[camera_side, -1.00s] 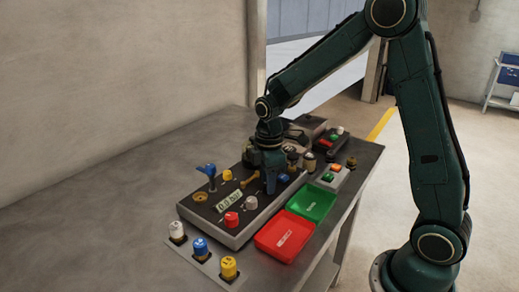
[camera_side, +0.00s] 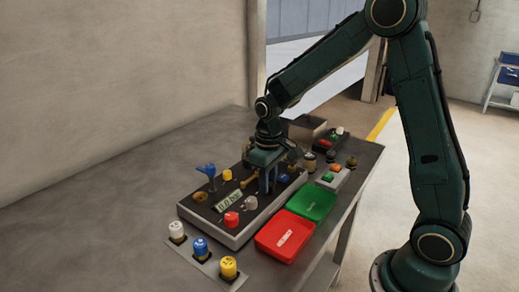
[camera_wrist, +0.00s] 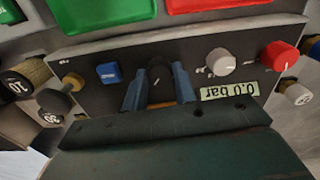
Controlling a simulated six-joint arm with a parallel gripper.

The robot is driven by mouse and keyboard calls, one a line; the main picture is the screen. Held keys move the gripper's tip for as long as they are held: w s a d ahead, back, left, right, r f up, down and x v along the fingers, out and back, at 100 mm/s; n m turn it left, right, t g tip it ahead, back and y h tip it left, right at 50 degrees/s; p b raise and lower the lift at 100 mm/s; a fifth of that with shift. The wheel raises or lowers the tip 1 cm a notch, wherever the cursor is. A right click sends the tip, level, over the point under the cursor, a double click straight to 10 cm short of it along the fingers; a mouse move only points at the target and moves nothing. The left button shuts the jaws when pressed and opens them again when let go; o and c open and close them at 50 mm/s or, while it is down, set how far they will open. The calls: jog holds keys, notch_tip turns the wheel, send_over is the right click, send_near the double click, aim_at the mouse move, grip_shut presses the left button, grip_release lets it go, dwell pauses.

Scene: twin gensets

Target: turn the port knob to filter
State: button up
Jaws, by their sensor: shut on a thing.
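The control panel (camera_side: 195,210) lies on the bench, with a display (camera_side: 229,201) that reads 0.0 bar. My gripper (camera_wrist: 159,72) has its two blue fingers on either side of a black knob (camera_wrist: 159,77) on the panel and is shut on it. In the side view my gripper (camera_side: 268,183) points down at the panel, and its fingers hide the knob. I cannot read any marks around the knob or tell which way it points. Right of it in the wrist view are a white knob (camera_wrist: 221,62) and a red knob (camera_wrist: 279,55).
A blue switch (camera_wrist: 109,73) sits left of the knob in the wrist view. A blue-handled valve (camera_side: 206,171) stands up from the panel. Green (camera_side: 311,202) and red (camera_side: 284,236) trays lie beside the panel.

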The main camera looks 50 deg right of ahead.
jog(key=shift+m, duration=0.5)
jog(key=o, duration=1)
jog(key=shift+c, duration=0.2)
jog(key=shift+r, duration=0.1)
notch_tip(320, 180, up, 14)
dwell(0.3)
jog(key=s+a+r+t, duration=0.1)
jog(key=s+a+t, duration=0.1)
jog(key=s, duration=0.8)
jog(key=s+a+r+t, duration=0.1)
jog(key=s+a+t, duration=0.1)
jog(key=s, duration=0.9)
jog(key=shift+t, duration=0.8)
